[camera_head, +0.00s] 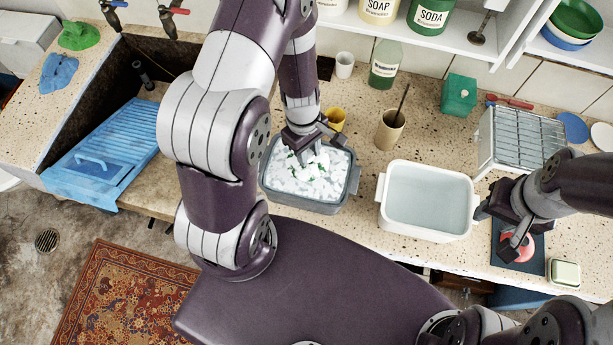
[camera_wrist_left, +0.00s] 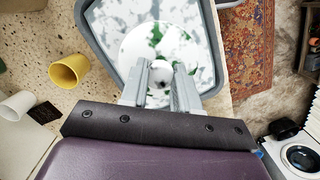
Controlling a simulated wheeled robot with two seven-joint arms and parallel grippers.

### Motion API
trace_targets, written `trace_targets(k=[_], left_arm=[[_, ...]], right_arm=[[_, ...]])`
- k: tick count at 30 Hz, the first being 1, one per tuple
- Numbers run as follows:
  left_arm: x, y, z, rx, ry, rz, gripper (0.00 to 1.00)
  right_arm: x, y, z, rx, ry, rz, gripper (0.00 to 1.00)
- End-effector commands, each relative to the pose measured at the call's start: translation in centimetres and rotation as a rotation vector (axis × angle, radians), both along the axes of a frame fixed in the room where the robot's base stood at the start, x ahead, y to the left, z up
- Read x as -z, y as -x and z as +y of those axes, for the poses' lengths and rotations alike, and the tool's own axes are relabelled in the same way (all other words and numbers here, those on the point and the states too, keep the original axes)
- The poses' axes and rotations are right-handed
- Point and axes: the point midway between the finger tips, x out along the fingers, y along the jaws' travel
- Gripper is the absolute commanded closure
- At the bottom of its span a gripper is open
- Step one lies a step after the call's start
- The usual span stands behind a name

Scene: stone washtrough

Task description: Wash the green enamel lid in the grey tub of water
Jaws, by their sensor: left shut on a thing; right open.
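The grey tub (camera_head: 352,180) stands on the counter in the head view, filled with white suds. Its rim (camera_wrist_left: 98,52) also shows in the left wrist view. My left gripper (camera_head: 306,155) reaches down into the tub. In the left wrist view its fingers (camera_wrist_left: 160,78) are shut on the knob of a round lid (camera_wrist_left: 136,45), which is mostly covered with white foam. Green shows through in patches; how deep the lid sits is unclear. My right gripper (camera_head: 503,226) is open and empty, above the counter to the right of the white basin.
A white basin (camera_head: 428,234) of clear water stands right of the tub. A wire dish rack (camera_head: 522,133) is behind my right gripper. A red round item (camera_head: 518,248) lies on a dark mat below it. A yellow cup (camera_head: 336,117) and a brown tumbler (camera_head: 388,131) stand behind the tub and basin.

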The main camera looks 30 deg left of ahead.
Motion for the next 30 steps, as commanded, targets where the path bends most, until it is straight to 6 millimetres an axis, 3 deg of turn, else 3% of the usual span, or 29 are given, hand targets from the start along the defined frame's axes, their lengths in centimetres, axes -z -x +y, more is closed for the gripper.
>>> trace_targets(k=[11,21,30], left_arm=[[-0.3,0.0,0.0,0.000,0.000,0.000,1.00],[-4.3,0.0,0.0,0.000,0.000,0.000,1.00],[-4.0,0.0,0.0,0.000,0.000,0.000,1.00]], right_arm=[[-0.3,0.0,0.0,0.000,0.000,0.000,0.57],[-4.4,0.0,0.0,0.000,0.000,0.000,0.57],[-4.1,0.0,0.0,0.000,0.000,0.000,0.57]])
